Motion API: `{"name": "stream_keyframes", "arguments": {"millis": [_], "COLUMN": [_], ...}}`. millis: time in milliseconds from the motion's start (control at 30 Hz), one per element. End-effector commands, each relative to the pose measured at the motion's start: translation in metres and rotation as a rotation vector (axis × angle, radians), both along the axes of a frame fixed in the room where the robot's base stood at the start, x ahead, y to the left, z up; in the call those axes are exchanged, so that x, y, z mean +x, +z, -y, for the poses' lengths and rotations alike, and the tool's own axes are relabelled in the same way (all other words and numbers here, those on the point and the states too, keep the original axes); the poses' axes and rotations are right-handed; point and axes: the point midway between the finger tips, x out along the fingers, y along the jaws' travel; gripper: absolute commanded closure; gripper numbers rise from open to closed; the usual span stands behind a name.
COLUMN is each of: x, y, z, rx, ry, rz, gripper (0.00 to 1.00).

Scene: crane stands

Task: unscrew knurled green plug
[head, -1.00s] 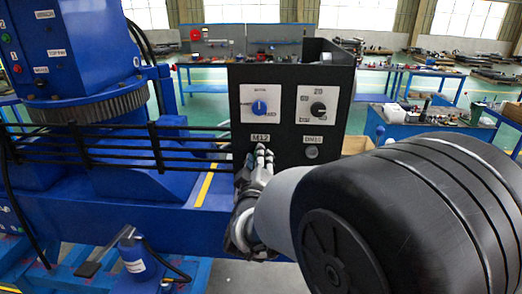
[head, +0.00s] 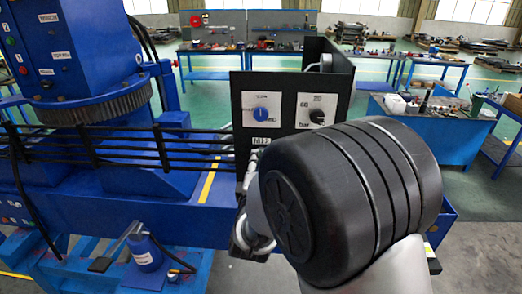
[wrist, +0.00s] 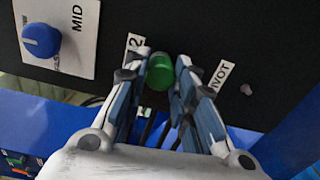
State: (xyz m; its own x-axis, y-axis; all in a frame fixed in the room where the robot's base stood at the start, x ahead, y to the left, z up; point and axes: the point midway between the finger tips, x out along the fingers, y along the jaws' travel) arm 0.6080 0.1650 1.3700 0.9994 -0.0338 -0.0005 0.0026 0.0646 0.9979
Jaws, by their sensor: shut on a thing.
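The green plug (wrist: 160,72) shows in the wrist view between the tips of my gripper (wrist: 161,78), in front of the black panel (wrist: 215,35). My gripper is shut on the plug, with a finger on each side. I cannot tell how deep the plug sits in the panel. In the head view my gripper (head: 251,165) is at the lower part of the black box (head: 242,105), below the M12 label (head: 260,141). The black arm link covers much of it, and the plug is hidden there.
A blue knob (wrist: 41,41) is at the upper left in the wrist view. In the head view a black knob (head: 317,115) sits right of the blue one. Black rails (head: 110,145) run left of the box.

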Motion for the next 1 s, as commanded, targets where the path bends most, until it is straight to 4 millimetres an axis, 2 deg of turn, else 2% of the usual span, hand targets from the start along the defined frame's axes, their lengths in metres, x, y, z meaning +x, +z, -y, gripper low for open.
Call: {"name": "stream_keyframes", "arguments": {"millis": [100, 433, 733, 1000], "x": [-0.0010, -0.0010, -0.0015, -0.0014], "y": [-0.0028, -0.0037, -0.0021, -0.0046], "z": [0.0004, 0.0005, 0.0008, 0.0007], "rx": [-0.087, -0.121, -0.501, -0.546], "ry": [0.000, 0.000, 0.001, 0.002], "rz": [-0.013, -0.014, -0.029, -0.029], "gripper": [1.00, 1.00, 1.00, 1.00]}}
